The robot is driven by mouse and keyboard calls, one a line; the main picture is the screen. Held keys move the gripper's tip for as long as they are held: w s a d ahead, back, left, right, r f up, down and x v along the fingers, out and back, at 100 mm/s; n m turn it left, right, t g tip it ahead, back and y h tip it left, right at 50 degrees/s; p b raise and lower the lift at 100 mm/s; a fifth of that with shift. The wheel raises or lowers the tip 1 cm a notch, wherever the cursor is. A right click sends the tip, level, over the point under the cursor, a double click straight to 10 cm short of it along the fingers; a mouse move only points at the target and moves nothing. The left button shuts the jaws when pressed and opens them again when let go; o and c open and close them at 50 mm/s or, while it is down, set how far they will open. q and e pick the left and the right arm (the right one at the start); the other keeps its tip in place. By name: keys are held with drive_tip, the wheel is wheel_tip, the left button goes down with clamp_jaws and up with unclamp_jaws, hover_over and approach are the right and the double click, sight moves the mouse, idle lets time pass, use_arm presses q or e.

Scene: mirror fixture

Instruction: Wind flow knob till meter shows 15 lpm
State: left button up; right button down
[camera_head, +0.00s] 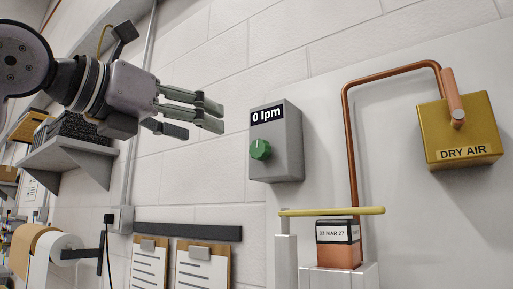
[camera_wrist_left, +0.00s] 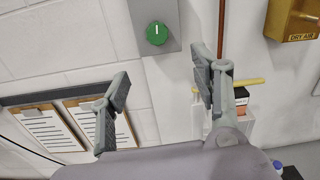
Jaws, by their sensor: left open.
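The flow meter (camera_head: 285,165) is a grey box on the wall in the head view, with a display (camera_head: 267,115) reading "0 lpm". Its green knob (camera_head: 261,149) has a white mark pointing up. My left gripper (camera_head: 213,114) is open and empty, to the left of the meter and slightly above the knob, apart from it. In the left wrist view the knob (camera_wrist_left: 156,33) shows beyond the two spread fingers (camera_wrist_left: 162,95), at the top between them. The meter's display is out of that view. My right gripper is in neither view.
A yellow "DRY AIR" box (camera_head: 460,130) with a copper pipe (camera_head: 350,140) is on the right. A yellow bar (camera_head: 330,211) crosses above a dated block (camera_head: 338,244) below the meter. Clipboards (camera_head: 203,265) hang lower left; a grey shelf (camera_head: 70,155) stands out at left.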

sight(257, 148)
use_arm(q)
drive_tip(key=p+x, duration=0.4)
drive_tip(key=x, duration=0.4)
drive_tip(key=p+x, duration=0.4)
drive_tip(key=x, duration=0.5)
drive_tip(key=shift+w+a, duration=0.1)
drive_tip(key=shift+w, duration=0.3)
drive_tip(key=shift+c, duration=0.3)
drive_tip(key=c, duration=1.1)
